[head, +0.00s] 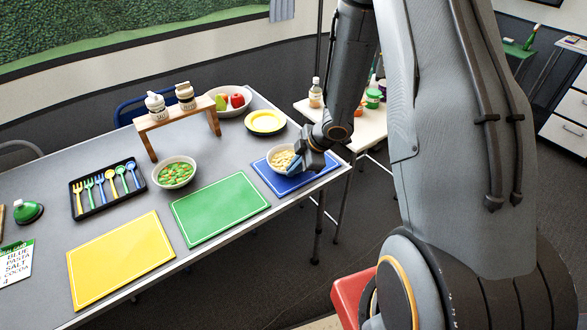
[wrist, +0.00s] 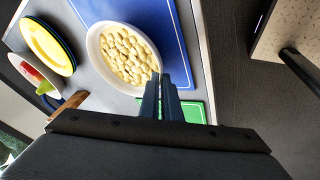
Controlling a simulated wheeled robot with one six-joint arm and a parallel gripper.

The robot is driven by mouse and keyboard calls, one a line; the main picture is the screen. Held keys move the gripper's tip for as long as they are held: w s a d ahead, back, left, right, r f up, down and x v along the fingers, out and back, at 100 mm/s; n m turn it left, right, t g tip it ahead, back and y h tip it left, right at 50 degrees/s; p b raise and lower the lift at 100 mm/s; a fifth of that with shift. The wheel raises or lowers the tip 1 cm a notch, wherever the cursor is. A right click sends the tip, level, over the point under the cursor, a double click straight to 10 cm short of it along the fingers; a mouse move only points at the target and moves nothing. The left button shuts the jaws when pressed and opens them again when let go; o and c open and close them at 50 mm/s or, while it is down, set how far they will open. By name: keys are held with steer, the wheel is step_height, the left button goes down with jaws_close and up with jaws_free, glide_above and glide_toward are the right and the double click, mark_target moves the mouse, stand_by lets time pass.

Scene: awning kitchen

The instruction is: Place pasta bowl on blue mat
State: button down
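The pasta bowl (head: 283,150) is white and filled with pale pasta; it also shows in the wrist view (wrist: 125,55). It appears upright over the left part of the blue mat (head: 318,176), overlapping the mat's edge in the wrist view (wrist: 178,55). Whether its base touches the mat or hangs slightly above cannot be told. My gripper (head: 294,167) is at the bowl's near right side. In the wrist view its two dark fingers (wrist: 161,78) are close together at the bowl's rim, seemingly pinching it. The fingers hide part of the rim.
A green mat (head: 221,208) and yellow mat (head: 120,260) lie left of the blue mat. A vegetable bowl (head: 175,172), yellow plates (head: 265,122), a fruit bowl (head: 232,100), a wooden shelf (head: 178,118) with shakers and a cutlery tray (head: 107,189) stand nearby. The table edge is close.

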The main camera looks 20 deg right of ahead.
steer(key=c, duration=2)
jaws_free()
steer(key=s+d+r+m+h+p, duration=0.1)
steer(key=s+d+r+m+h, duration=0.2)
steer(key=r, duration=0.5)
steer(key=s+d+r+m+h+p, duration=0.1)
steer(key=s+d+r+m, duration=0.3)
steer(key=r, duration=0.5)
steer(key=s+a+m+g, duration=0.1)
steer(key=s+a+m, duration=0.1)
steer(key=s+m, duration=0.1)
steer(key=s+a+r+m+g, duration=0.1)
steer(key=s+a+m, duration=0.2)
steer(key=s, duration=0.2)
steer(key=s+a+r+m+g, duration=0.1)
steer(key=s+a+m, duration=0.2)
steer(key=s, duration=0.1)
steer(key=shift+s+a+r, duration=0.15)
steer(key=shift+s+r, duration=0.1)
steer(key=shift+s, duration=0.1)
